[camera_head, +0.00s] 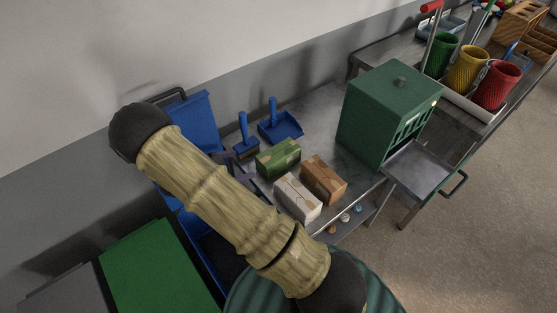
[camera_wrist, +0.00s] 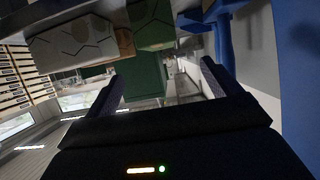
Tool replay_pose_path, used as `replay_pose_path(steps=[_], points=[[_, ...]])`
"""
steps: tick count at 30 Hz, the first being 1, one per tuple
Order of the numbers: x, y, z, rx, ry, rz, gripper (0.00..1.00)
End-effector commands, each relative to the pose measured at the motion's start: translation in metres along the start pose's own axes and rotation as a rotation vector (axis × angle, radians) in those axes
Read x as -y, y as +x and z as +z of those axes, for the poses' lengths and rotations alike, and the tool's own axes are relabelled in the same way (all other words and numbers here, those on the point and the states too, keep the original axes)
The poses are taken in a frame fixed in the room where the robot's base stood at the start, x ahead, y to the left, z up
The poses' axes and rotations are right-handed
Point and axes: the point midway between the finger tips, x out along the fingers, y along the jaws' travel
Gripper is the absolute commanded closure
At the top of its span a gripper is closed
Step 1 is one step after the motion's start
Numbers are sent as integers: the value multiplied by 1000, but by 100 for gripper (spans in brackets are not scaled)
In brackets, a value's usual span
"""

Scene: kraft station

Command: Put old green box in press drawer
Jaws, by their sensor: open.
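The old green box (camera_head: 278,158), worn with brownish patches, lies on the metal table left of the press. It also shows at the top of the wrist view (camera_wrist: 152,24). The dark green press (camera_head: 388,112) stands on the table to its right. The press drawer (camera_head: 418,167), a shallow metal tray, is pulled out at the front and looks empty. My gripper (camera_head: 243,172) is open and empty, just left of the green box, partly hidden behind my arm. In the wrist view its two fingers (camera_wrist: 160,84) are apart, with the green box beyond them and higher in the picture.
A white box (camera_head: 298,198) and a brown box (camera_head: 323,180) lie close in front of the green box. Bare table shows between the boxes and the press. Blue bins crowd the left side.

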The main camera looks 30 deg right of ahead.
Motion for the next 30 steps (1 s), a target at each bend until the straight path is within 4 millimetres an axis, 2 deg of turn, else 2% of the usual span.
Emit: replay_pose_path(steps=[12,15,30], points=[[-1,74,-3,-2,-2,3,11],[0,88,-3,-1,-1,1,11],[-1,100,-4,-1,-1,1,11]])
